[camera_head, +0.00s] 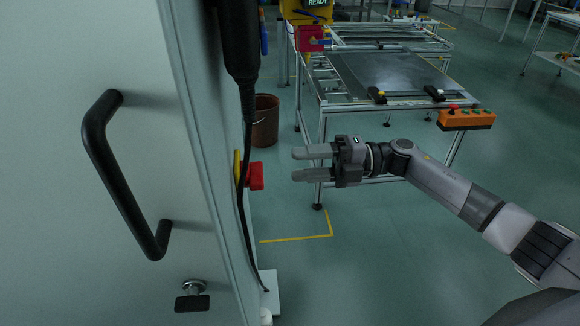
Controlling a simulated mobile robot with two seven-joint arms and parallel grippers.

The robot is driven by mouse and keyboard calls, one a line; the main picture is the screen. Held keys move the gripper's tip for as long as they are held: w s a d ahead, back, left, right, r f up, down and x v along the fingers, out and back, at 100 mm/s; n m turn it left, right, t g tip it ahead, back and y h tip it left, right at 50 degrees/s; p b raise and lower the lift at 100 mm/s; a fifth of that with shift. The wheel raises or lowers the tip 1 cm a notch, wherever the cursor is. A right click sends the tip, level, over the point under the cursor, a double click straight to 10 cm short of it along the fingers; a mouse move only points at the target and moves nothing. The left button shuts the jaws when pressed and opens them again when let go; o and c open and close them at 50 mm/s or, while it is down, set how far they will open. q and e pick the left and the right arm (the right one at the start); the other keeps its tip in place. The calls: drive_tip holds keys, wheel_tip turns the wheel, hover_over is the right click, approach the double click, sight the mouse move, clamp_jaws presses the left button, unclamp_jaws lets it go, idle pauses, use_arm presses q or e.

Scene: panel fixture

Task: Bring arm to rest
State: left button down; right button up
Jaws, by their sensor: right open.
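My right gripper (312,164) is in the middle of the head view, with its arm coming in from the lower right. Its two grey fingers point left and are apart, with nothing between them. The fingers are held in the air in front of the metal-framed table, a little to the right of a red and yellow switch (255,176) on the edge of the cabinet. A gap shows between the fingertips and the switch. My left gripper does not show.
A pale cabinet panel (60,200) with a black handle (125,180) fills the left side. A black cable hangs along its edge. Behind my gripper stands the table (390,105) with an orange button box (466,118). A brown bin (265,122) stands on the floor. Floor at lower middle is clear.

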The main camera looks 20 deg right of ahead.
idle(0.5)
drive_tip(key=s+a+f+m+t+h+p, duration=0.1)
drive_tip(key=s+a+f+m+t+h, duration=0.2)
drive_tip(key=m+t, duration=0.45)
drive_tip(key=s+a+f+m+t+h+p, duration=0.1)
drive_tip(key=s+f+m+t+h, duration=0.15)
drive_tip(key=f+m+t, duration=0.6)
drive_tip(key=s+d+f+m+g+h+p, duration=0.1)
drive_tip(key=s+d+f+m+g+h, duration=0.1)
drive_tip(key=s+f+m+g+h, duration=0.2)
drive_tip(key=s+d+f+m+g+h+p, duration=0.1)
drive_tip(key=s+d+f+m+g+h, duration=0.2)
drive_tip(key=s+m, duration=0.8)
wheel_tip(320, 180, down, 4)
drive_tip(key=s+g+h, duration=0.2)
drive_tip(key=h, duration=0.1)
drive_tip(key=shift+s+d, duration=0.15)
drive_tip(key=shift+d, duration=0.2)
